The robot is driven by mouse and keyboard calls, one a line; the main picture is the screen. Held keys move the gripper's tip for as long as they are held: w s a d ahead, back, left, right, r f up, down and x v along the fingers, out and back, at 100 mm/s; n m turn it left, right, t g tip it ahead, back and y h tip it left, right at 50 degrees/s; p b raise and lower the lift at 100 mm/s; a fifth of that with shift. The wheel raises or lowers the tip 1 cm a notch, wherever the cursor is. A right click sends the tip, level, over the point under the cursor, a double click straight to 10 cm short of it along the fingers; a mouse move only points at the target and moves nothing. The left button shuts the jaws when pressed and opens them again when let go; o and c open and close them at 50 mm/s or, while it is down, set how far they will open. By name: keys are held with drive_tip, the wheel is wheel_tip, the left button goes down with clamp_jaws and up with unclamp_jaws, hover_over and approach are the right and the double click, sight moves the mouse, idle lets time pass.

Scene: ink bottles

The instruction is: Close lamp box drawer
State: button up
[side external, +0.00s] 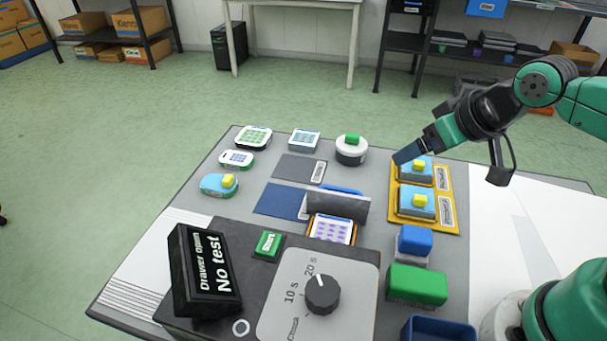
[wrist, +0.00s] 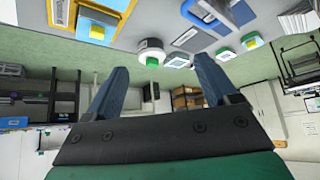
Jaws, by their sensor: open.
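The lamp box (side external: 262,225) is a dark box at the front of the table. Its tilted black display (side external: 205,270) reads "Drawer open No test". It has a green Start button (side external: 268,244) and a dial (side external: 322,294) on a light panel. At its far side an orange-rimmed drawer (side external: 311,236) sticks out, holding a white card with purple spots (side external: 331,229); a dark curved cover (side external: 337,207) stands just beyond it. My gripper (side external: 403,157) is above the yellow tray, away from the drawer. The wrist view shows its fingers (wrist: 160,75) apart and empty.
A yellow tray (side external: 425,225) holds two blue pieces with yellow tops. Blue (side external: 414,240) and green (side external: 416,285) blocks stand right of the lamp box. Dark and blue mats (side external: 279,201) lie flat.

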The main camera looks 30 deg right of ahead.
drive_tip(key=shift+w+a+r, duration=0.1)
drive_tip(key=shift+w, duration=0.15)
drive_tip(key=c, duration=0.4)
drive_tip(key=shift+w+a+r+m+g, duration=0.2)
drive_tip(key=shift+w+m+g, duration=0.1)
drive_tip(key=shift+w+m, duration=0.3)
drive_tip(key=shift+w+a+r+m+g, duration=0.1)
drive_tip(key=shift+w+a+m+g, duration=0.15)
drive_tip(key=shift+w+m, duration=0.3)
drive_tip(key=c, duration=0.7)
drive_tip(key=w+a+f+m+g+h, duration=0.2)
drive_tip(key=w+a+f+m+g, duration=0.1)
drive_tip(key=w+m, duration=0.3)
drive_tip(key=shift+w+a, duration=0.15)
drive_tip(key=shift+w, duration=0.6)
drive_tip(key=shift+m+h, duration=0.25)
drive_tip(key=shift+h, duration=0.05)
drive_tip(key=x, duration=1)
drive_tip(key=shift+a+f, duration=0.1)
drive_tip(key=shift+f, duration=0.3)
drive_tip(key=shift+s+a+r, duration=0.25)
drive_tip(key=shift+s+a, duration=0.3)
drive_tip(key=shift+a, duration=0.05)
drive_tip(key=shift+s+a+r, duration=0.2)
drive_tip(key=shift+s+a, duration=0.35)
drive_tip(key=shift+s, duration=0.05)
drive_tip(key=shift+s+a, duration=0.25)
drive_tip(key=shift+s, duration=0.1)
